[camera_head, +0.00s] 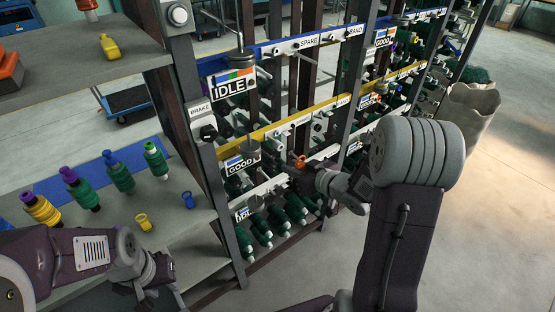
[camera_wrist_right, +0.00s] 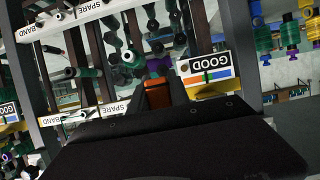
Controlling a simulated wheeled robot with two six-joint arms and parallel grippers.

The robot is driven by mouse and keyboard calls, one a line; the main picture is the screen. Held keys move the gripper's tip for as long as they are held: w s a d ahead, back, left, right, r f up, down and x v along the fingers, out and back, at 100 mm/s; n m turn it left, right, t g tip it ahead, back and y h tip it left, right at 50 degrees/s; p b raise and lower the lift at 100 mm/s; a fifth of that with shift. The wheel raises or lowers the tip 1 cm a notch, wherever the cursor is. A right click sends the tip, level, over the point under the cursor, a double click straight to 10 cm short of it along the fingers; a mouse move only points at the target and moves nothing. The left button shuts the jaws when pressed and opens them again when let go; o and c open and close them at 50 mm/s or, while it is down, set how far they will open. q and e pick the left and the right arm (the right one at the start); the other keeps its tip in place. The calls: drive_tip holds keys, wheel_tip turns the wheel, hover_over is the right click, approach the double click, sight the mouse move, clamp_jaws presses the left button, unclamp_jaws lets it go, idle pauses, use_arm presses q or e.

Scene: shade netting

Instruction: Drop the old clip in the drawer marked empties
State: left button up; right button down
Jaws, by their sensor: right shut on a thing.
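My right gripper (camera_head: 300,166) reaches in at the creel rack in the head view and is shut on a small orange clip (camera_head: 298,160). The orange clip also shows between the dark fingers in the right wrist view (camera_wrist_right: 157,95). I cannot tell whether the clip touches the rack behind it. My left gripper (camera_head: 168,272) is low at the left, beside the grey shelf; its fingers are too small and dark to tell open from shut. No drawer marked empties can be made out in either view.
The rack holds many green bobbins (camera_head: 262,222), with a yellow rail (camera_head: 285,124) and signs reading IDLE (camera_head: 232,84) and GOOD (camera_head: 242,162). The grey shelf (camera_head: 190,228) holds several coloured spools and yellow and blue small cups. Open floor (camera_head: 500,200) lies right.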

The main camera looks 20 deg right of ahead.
sight(300, 166)
drive_tip(key=s, duration=0.1)
drive_tip(key=s+b, duration=0.1)
drive_tip(key=s, duration=0.1)
drive_tip(key=shift+d, duration=0.3)
drive_tip(key=shift+s+d, duration=0.15)
drive_tip(key=shift+s, duration=0.05)
drive_tip(key=shift+r+p, duration=0.45)
drive_tip(key=shift+r, duration=0.15)
drive_tip(key=shift+f, duration=0.1)
